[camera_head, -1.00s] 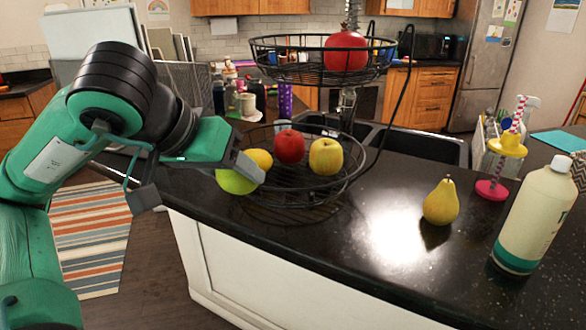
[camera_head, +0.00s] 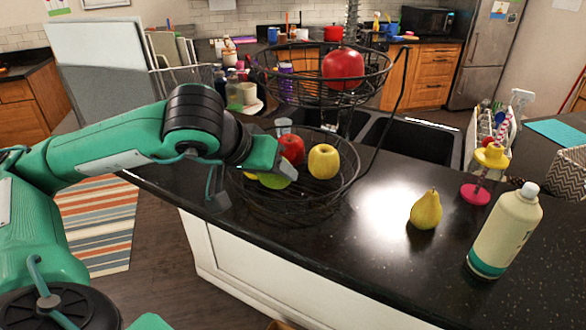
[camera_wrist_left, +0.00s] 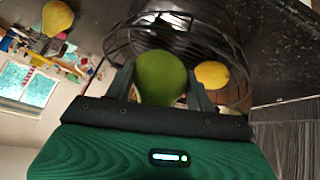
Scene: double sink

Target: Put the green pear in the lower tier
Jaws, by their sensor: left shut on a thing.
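My left gripper (camera_head: 284,174) is shut on the green pear (camera_head: 273,181), which shows between its fingers in the left wrist view (camera_wrist_left: 162,78). The gripper holds the pear at the left part of the lower tier (camera_head: 335,190), a round black wire basket. I cannot tell whether the pear touches the wires. The lower tier holds a red apple (camera_head: 291,149), a yellow apple (camera_head: 323,161) and a yellow fruit (camera_head: 250,174) partly hidden by my gripper. The upper tier (camera_head: 300,95) hangs above and holds a red fruit (camera_head: 343,68). My right gripper is not in view.
A yellow pear (camera_head: 426,210), a cream bottle (camera_head: 503,232) and a yellow-and-pink stand (camera_head: 487,165) are on the dark counter to the right. The double sink (camera_head: 415,140) lies behind the basket. The counter between basket and yellow pear is clear.

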